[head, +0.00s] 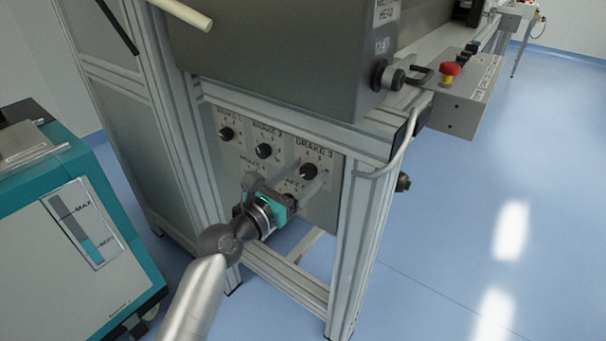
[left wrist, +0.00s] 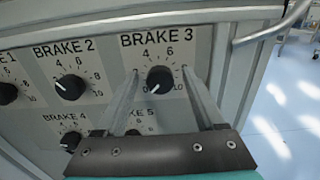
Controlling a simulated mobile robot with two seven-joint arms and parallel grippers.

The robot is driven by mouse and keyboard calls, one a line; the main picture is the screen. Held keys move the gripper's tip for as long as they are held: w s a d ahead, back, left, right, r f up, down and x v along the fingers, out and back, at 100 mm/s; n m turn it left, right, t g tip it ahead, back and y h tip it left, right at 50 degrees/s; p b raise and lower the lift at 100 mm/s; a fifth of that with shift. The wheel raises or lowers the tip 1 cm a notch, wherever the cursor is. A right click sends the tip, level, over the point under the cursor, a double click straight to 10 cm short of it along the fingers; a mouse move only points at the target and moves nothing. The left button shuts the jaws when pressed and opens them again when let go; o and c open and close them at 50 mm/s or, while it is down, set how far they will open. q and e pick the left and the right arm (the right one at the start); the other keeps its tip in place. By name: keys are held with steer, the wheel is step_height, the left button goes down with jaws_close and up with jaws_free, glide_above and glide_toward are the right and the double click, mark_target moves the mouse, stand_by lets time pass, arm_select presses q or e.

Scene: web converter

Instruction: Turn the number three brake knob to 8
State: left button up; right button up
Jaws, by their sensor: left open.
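The brake 3 knob (left wrist: 160,79) is round and black on a grey panel under the label BRAKE 3. Its white mark points to the lower left, away from the 4 and 6 above it; the 8 is not clearly readable. It also shows in the head view (head: 309,171). My left gripper (left wrist: 160,71) is open, with one finger on each side of the knob and visible gaps between. In the head view, the left gripper (head: 310,174) reaches the panel from the lower left. My right gripper is not in view.
The brake 2 knob (left wrist: 70,87) is left of the fingers. Lower knobs, including brake 4 (left wrist: 71,141) and a partly hidden brake 5 (left wrist: 133,133), sit below. A metal frame post (head: 358,235) stands right of the panel. A teal-and-white unit (head: 75,225) is at left.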

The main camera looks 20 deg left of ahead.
arm_select(q)
jaws_close()
stand_by(0.4)
